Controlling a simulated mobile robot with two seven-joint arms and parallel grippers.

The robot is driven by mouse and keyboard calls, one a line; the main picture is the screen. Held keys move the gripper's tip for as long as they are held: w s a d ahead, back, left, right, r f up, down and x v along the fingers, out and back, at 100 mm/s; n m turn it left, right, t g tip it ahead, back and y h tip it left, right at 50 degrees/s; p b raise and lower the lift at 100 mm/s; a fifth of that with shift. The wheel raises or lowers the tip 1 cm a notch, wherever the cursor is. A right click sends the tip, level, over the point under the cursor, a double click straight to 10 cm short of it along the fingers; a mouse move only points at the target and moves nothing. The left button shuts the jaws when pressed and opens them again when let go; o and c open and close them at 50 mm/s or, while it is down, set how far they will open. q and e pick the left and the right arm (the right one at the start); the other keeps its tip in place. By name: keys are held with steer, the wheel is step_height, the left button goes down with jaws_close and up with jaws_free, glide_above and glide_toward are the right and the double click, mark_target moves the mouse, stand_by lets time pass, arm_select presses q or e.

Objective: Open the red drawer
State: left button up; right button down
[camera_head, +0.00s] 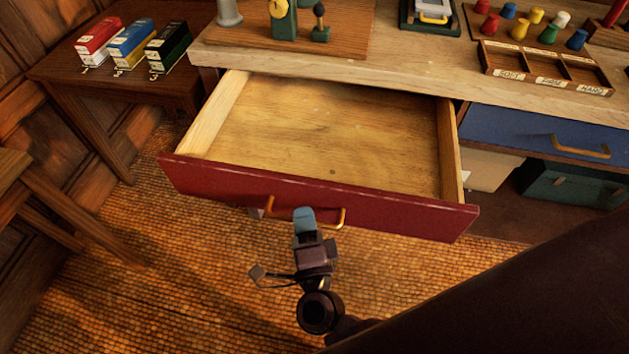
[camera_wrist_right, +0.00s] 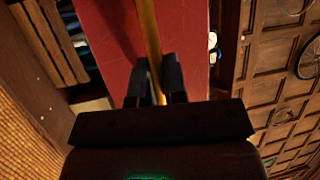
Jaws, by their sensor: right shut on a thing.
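The red drawer (camera_head: 400,211) stands pulled far out from under the wooden worktop, and its bare wooden inside is empty. Its brass handle (camera_head: 271,204) is on the front face. My right gripper (camera_head: 304,220) is at the handle, in front of the drawer face. In the right wrist view the two dark fingers (camera_wrist_right: 158,85) sit on either side of the brass handle bar (camera_wrist_right: 149,35), shut on it, with the red front (camera_wrist_right: 105,35) behind. The middle of the handle is hidden by the gripper in the head view. My left gripper is not in view.
A blue drawer (camera_head: 520,130) is shut at the right. The worktop (camera_head: 400,75) carries a label tray (camera_head: 545,68) and coloured pegs. A side table with several small boxes stands left. The tiled floor (camera_head: 190,260) before the drawer is mostly clear.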

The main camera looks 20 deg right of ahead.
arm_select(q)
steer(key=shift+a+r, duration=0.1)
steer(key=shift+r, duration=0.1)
arm_select(e)
steer(key=s+a, duration=0.3)
steer(key=s, duration=0.2)
steer(key=shift+a, duration=0.3)
steer(key=shift+s, duration=0.1)
steer(key=c, duration=1.2)
jaws_free()
